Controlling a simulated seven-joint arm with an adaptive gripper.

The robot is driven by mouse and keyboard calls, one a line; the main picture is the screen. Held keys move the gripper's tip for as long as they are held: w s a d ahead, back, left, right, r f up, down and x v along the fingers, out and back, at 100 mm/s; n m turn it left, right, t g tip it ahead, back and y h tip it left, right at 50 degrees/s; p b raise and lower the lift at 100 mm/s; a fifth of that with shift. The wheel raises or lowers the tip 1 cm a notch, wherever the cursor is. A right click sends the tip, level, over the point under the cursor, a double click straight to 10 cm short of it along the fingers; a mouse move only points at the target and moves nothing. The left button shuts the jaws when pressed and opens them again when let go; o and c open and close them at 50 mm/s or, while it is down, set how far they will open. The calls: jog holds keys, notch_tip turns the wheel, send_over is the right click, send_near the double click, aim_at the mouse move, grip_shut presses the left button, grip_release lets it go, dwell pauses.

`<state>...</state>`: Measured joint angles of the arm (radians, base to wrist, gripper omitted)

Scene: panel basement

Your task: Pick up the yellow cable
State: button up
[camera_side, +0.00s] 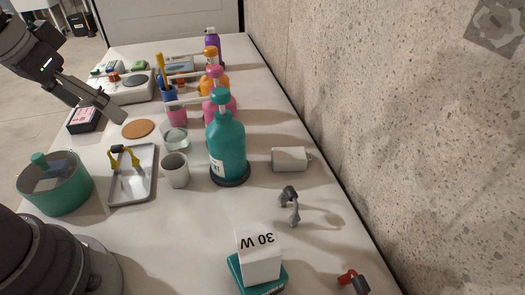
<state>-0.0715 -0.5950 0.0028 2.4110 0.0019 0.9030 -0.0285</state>
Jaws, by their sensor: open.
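The yellow cable (137,158) lies bent in a loop on a grey metal tray (150,190), with a dark connector at its upper left. My gripper (113,108) reaches in from the upper left, in the air above the table. It appears above and behind the tray in the picture, apart from the cable. Its fingers look thin and blurred from this side. I see nothing held between them.
A green pot (58,190) stands left of the tray, a grey cup (175,172) right of it. A teal pump bottle (227,150) and other bottles line the table's middle. A cork coaster (138,129) lies behind the tray. A concrete wall (400,120) bounds the right.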

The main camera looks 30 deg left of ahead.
jog(key=w+a+f+n+g, duration=0.2)
jog(key=w+a+f+n, duration=0.1)
jog(key=a, duration=0.2)
jog(key=n+g, duration=0.3)
jog(key=n, duration=0.1)
send_over(128, 173)
notch_tip(128, 173, down, 5)
notch_tip(128, 173, down, 11)
jog(key=shift+f, duration=0.1)
jog(key=c, duration=1.1)
